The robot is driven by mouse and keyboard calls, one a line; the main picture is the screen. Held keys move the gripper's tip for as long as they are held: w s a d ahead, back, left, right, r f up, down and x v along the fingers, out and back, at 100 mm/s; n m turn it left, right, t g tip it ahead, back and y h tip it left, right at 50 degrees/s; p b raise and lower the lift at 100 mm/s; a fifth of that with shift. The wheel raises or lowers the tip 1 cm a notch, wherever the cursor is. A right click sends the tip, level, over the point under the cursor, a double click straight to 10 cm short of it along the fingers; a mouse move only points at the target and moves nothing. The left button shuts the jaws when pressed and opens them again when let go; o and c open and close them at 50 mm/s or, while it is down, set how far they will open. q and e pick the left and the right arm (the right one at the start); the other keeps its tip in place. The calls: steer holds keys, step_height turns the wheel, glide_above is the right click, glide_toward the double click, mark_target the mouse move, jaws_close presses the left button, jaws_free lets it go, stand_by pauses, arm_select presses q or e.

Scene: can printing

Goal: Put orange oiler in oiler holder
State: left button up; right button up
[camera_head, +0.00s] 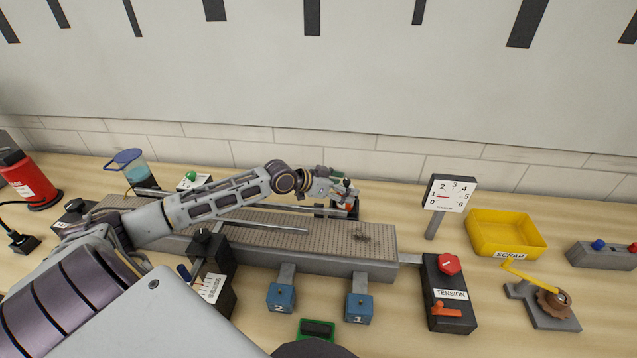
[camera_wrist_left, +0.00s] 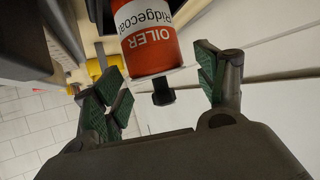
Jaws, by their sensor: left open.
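The orange oiler (camera_wrist_left: 149,52) has a white label band and a black tip, and fills the top middle of the left wrist view, where its lettering is upside down. In the head view only a small orange patch (camera_head: 345,207) shows beneath my left gripper (camera_head: 345,188), at the back of the long grey machine bed. My left gripper (camera_wrist_left: 160,85) is open, its green-padded fingers on either side of the oiler with visible gaps. A dark block around the orange patch may be the oiler holder; I cannot tell whether the oiler sits in it. My right gripper is not in view.
The perforated machine bed (camera_head: 310,238) runs under my left arm. To the right stand a gauge (camera_head: 450,194), a yellow scrap bin (camera_head: 505,235), a tension box (camera_head: 448,308) and a crank (camera_head: 545,300). A red extinguisher (camera_head: 28,182) is far left. Bare table lies front right.

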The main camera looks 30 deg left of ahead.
arm_select(q)
steer(key=v, duration=0.4)
steer(key=shift+s+a+r, duration=0.1)
steer(key=shift+s+r, duration=0.05)
steer(key=shift+s, duration=0.15)
steer(key=shift+s+a+r+p, duration=0.3)
steer(key=shift+s+a+r, duration=0.1)
steer(key=shift+s, duration=0.1)
steer(key=shift+s+a+r, duration=0.1)
steer(key=shift+s+a, duration=0.1)
steer(key=shift+s, duration=0.1)
steer(key=shift+s+a+r+p, duration=0.1)
steer(key=shift+s+r+p, duration=0.25)
steer(key=shift+p, duration=0.3)
steer(key=p+v, duration=0.2)
steer(key=v, duration=0.1)
stand_by(0.7)
steer(key=shift+s+a+f, duration=0.1)
stand_by(0.8)
